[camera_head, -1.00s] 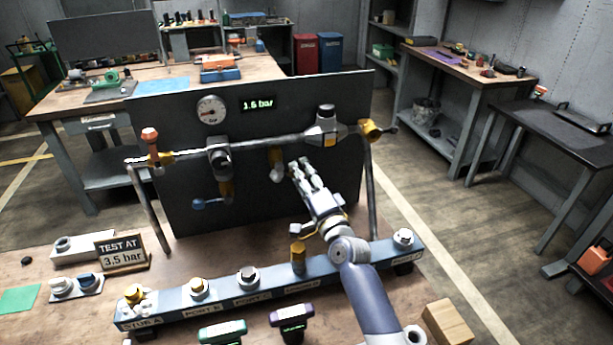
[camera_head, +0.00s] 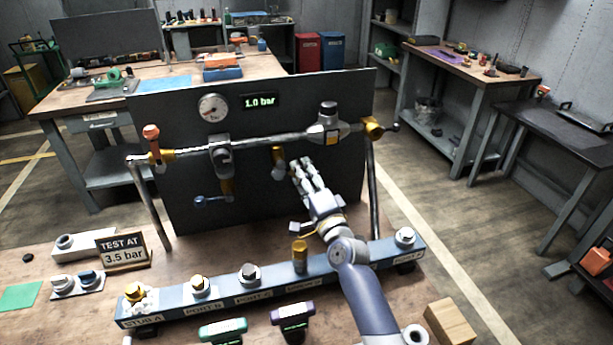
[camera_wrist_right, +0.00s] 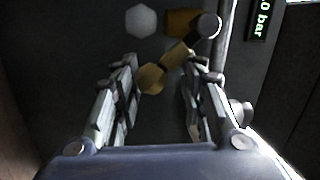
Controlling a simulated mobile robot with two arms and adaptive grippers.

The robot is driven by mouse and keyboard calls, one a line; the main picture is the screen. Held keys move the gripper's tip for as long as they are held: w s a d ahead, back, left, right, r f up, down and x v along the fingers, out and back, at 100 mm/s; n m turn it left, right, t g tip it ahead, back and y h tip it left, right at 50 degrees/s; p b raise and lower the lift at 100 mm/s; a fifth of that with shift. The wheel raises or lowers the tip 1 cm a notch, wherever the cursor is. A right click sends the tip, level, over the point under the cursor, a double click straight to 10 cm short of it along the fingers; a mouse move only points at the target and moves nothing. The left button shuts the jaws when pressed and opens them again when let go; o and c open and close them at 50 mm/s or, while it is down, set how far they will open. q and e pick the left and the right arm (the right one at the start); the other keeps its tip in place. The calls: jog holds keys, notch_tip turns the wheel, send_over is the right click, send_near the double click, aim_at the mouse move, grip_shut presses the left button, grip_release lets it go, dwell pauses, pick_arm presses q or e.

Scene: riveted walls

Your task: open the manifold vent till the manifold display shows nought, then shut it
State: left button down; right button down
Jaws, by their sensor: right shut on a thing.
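The manifold display (camera_head: 259,101) on the dark panel reads 1.0 bar in green; its edge also shows in the right wrist view (camera_wrist_right: 262,18). A round dial gauge (camera_head: 213,107) sits left of it. The manifold vent (camera_head: 278,156) is a small brass fitting below the pipe, at the panel's middle. In the right wrist view its brass part (camera_wrist_right: 151,79) lies between the fingers. My right gripper (camera_head: 302,166) reaches up to the vent from the lower right and is shut on it. The fingers partly hide the contact. My left gripper is out of view.
A long blue block (camera_head: 325,270) with labelled ports lies in front of the panel. A sign (camera_head: 122,250) reads "TEST AT 3.5 bar". A blue-handled valve (camera_head: 212,200) hangs left of the vent. A wooden block (camera_head: 450,322) lies at the front right.

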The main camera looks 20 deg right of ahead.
jog(key=shift+a+f, duration=0.15)
jog(key=shift+a, duration=0.35)
dwell(0.3)
jog(key=c, duration=0.8)
grip_release()
jog(key=shift+w+a, duration=0.1)
jog(key=shift+a, duration=0.05)
jog(key=shift+c, duration=0.2)
jog(key=shift+o, duration=0.4)
jog(key=shift+w+a, duration=0.1)
jog(key=shift+a, duration=0.15)
jog(key=shift+d, duration=0.3)
jog(key=shift+s, duration=0.25)
jog(key=shift+s, duration=0.3)
jog(key=s+d+f, duration=0.1)
jog(key=s, duration=1)
jog(key=shift+d+f, duration=0.2)
jog(key=shift+d, duration=0.05)
